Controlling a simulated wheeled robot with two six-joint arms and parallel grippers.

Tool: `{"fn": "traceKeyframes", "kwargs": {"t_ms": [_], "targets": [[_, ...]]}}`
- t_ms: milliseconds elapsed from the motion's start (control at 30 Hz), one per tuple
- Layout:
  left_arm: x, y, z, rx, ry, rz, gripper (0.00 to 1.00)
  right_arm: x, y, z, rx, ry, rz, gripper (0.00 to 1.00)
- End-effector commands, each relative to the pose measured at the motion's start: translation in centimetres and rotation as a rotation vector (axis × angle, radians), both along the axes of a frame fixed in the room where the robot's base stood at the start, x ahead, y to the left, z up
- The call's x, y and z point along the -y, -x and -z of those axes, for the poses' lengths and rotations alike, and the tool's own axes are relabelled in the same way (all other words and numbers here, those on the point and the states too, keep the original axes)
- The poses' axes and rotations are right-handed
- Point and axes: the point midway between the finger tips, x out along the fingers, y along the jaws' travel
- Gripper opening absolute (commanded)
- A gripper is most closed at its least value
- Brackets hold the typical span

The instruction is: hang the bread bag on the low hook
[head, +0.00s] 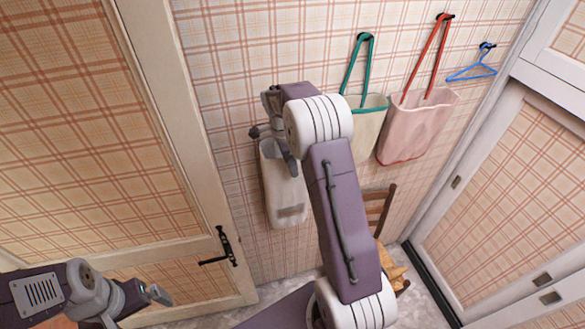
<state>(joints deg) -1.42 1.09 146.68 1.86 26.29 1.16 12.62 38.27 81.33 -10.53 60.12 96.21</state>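A cream bag with a brown label, which looks like the bread bag (284,195), hangs upright against or close to the plaid wall. A dark knob (254,132), likely the low hook, shows beside the bag's upper left corner. My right gripper (279,135) is at the bag's top, with a grey finger in front of it. Its wrist hides the bag's upper right, so I cannot tell whether it grips the bag or whether the bag is on the hook. My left gripper (155,294) is low at the left, away from the bag; its opening is unclear.
On the wall to the right hang a green-handled bag (369,125), a pink bag with red straps (415,130) and a blue hanger (473,69). A wooden chair (378,208) stands below, partly behind my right arm. A door (190,150) with a black handle is at left.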

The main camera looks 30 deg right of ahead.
Motion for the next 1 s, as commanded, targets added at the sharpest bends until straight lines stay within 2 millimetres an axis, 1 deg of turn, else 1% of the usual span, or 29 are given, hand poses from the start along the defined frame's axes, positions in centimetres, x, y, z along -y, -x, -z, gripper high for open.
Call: {"fn": "traceKeyframes", "kwargs": {"t_ms": [33,200,333,400,500,767,867,900,1000], "targets": [[0.0,0.0,0.5,0.0,0.0,0.0,1.0,-0.2,-0.2,-0.7,0.006,0.0,-0.001,0.29],[0.0,0.0,1.2,0.0,0.0,0.0,1.0,-0.8,-0.2,-4.6,0.006,0.0,-0.002,0.29],[0.0,0.0,1.3,0.0,0.0,0.0,1.0,-1.1,-0.2,-6.8,0.002,-0.001,-0.001,0.29],[0.0,0.0,1.3,0.0,0.0,0.0,1.0,-1.2,-0.2,-7.4,0.001,-0.001,-0.001,0.29],[0.0,0.0,1.3,0.0,0.0,0.0,1.0,-1.3,-0.2,-7.8,0.0,-0.001,-0.001,0.29],[0.0,0.0,1.2,0.0,0.0,0.0,1.0,-1.2,-0.2,-7.9,-0.001,-0.001,-0.001,0.29],[0.0,0.0,-0.2,0.0,0.0,0.0,1.0,-1.2,-0.2,-9.3,-0.001,-0.001,-0.001,0.29],[0.0,0.0,-1.2,0.0,0.0,0.0,1.0,-1.2,-0.2,-10.3,0.0,-0.001,-0.001,0.29],[0.0,0.0,-3.4,0.0,0.0,0.0,1.0,-1.2,-0.2,-12.5,-0.001,-0.001,-0.001,0.29]]}}
